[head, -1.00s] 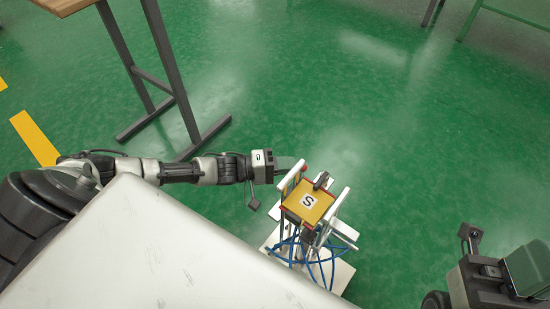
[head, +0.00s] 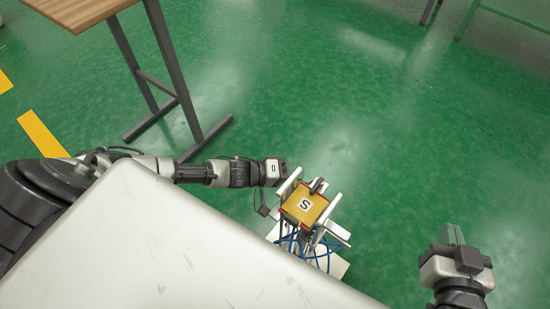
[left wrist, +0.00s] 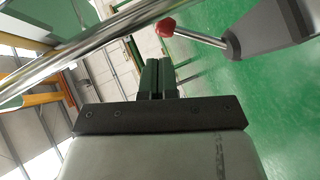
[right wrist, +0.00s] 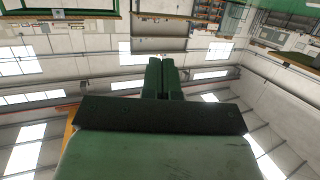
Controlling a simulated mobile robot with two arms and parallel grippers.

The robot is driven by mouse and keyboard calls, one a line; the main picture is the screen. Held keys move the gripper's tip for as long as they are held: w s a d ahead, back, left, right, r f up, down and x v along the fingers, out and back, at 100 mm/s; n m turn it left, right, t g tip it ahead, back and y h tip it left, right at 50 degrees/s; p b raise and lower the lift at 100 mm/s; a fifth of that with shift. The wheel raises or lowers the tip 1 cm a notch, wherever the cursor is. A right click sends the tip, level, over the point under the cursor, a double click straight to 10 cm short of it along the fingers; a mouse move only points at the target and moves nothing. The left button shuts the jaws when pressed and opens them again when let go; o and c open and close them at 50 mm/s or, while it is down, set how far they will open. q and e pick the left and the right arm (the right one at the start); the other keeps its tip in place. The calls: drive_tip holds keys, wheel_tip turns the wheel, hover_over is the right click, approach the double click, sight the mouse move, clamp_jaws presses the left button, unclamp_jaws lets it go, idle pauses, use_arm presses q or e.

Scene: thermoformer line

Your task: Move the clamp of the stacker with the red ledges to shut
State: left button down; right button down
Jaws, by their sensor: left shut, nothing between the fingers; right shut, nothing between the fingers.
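The stacker (head: 325,218) has pale posts around a yellow panel (head: 291,207) marked S, with thin red edges at the panel. My left gripper (head: 285,172) is at its upper left side, its fingers mostly hidden in the head view. In the left wrist view its fingers (left wrist: 157,78) are shut and empty. A red knob (left wrist: 165,28) on a metal rod shows just beyond them, beside a grey part; I cannot tell whether this is the clamp's handle. My right gripper (head: 450,235) is shut and empty, well right of the stacker; its fingers show in the right wrist view (right wrist: 163,76).
A wooden-topped table (head: 75,10) with grey legs stands at the upper left. Blue hoses (head: 318,252) hang under the stacker over a pale base (head: 335,265). Green floor is free above and right of the stacker. A shiny metal bar (left wrist: 90,42) crosses the left wrist view.

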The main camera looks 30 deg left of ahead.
use_arm(q)
drive_tip(key=shift+s+d+p, duration=0.1)
drive_tip(key=shift+d+p, duration=0.45)
drive_tip(key=shift+p, duration=0.05)
drive_tip(key=shift+d+p, duration=0.3)
drive_tip(key=shift+d, duration=0.05)
use_arm(e)
drive_tip(key=s+d+f+g+h, duration=0.1)
drive_tip(key=s+d+f+g, duration=0.1)
drive_tip(key=s+f+g, duration=0.3)
drive_tip(key=shift+d+f+g+h, duration=0.2)
drive_tip(key=shift+g+h, duration=0.1)
drive_tip(key=shift+g, duration=0.2)
